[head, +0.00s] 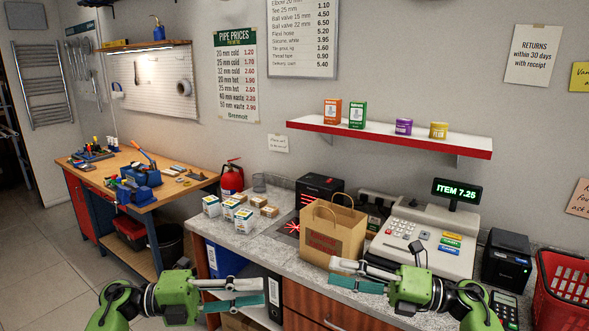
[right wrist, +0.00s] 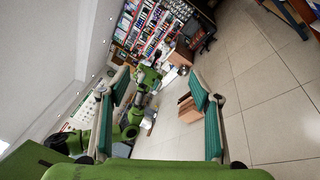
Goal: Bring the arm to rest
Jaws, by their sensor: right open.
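My left gripper (head: 262,292) is in the lower middle of the head view, its two teal-padded fingers apart and pointing right, with nothing between them. My right gripper (head: 335,273) is to its right, fingers pointing left toward the left gripper. It is open and empty. In the right wrist view its fingers (right wrist: 160,88) stand wide apart with only the distant room between them. Both grippers appear in front of the counter (head: 281,265); the right one overlaps the lower edge of the paper bag (head: 347,222) in the picture, and contact cannot be told.
On the counter are small boxes (head: 212,206), a cash register (head: 427,237), a card terminal (head: 504,308) and a black printer (head: 506,259). A red basket (head: 565,290) is at the right edge. A workbench (head: 110,163) stands at left. Open tiled floor (head: 45,260) lies at lower left.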

